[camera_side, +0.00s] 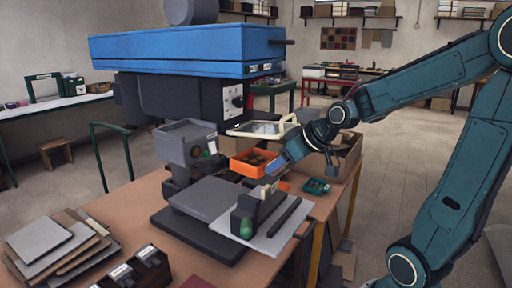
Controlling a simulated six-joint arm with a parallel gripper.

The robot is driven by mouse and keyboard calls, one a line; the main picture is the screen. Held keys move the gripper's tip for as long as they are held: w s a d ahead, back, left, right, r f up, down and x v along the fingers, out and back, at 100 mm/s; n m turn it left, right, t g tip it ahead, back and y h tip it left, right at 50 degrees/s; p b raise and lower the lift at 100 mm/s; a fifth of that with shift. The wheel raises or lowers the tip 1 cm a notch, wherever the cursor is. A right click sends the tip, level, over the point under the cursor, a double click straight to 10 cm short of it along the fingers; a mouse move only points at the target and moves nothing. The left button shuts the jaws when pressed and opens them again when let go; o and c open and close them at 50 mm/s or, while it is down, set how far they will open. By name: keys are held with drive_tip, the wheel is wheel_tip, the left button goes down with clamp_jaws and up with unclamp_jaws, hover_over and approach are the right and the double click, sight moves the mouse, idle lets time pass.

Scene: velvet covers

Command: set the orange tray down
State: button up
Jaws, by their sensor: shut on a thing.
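The orange tray (236,166) is a small open box with dark brown contents, near the far right part of the wooden table. My gripper (273,166) reaches in from the right and is shut on the tray's right side. The tray looks about level. I cannot tell whether its underside touches the table or hangs a little above it, as the grey machine parts and my gripper hide the space below.
A grey block machine (186,142) stands left, a dark fixture (258,207) in front, and a green box (316,186) and cardboard box (347,158) to the right.

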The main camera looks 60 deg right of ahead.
drive_tip(key=w+d+f+m+g+h, duration=0.2)
drive_tip(key=d+f+m, duration=0.2)
drive_tip(key=d, duration=0.9)
drive_tip(key=w+d+f+m+g+h, duration=0.1)
drive_tip(key=w+d+f+m+h, duration=0.1)
drive_tip(key=d+f, duration=0.6)
drive_tip(key=w+d+f+m+g+h, duration=0.2)
drive_tip(key=d+f+m, duration=0.4)
drive_tip(key=d, duration=1.4)
drive_tip(key=shift+w+m+g+h, duration=0.3)
drive_tip(key=shift+w+h, duration=0.1)
drive_tip(key=shift+h, duration=0.4)
drive_tip(key=shift+f, duration=0.1)
wheel_tip(320, 180, down, 16)
drive_tip(key=shift+f, duration=1.9)
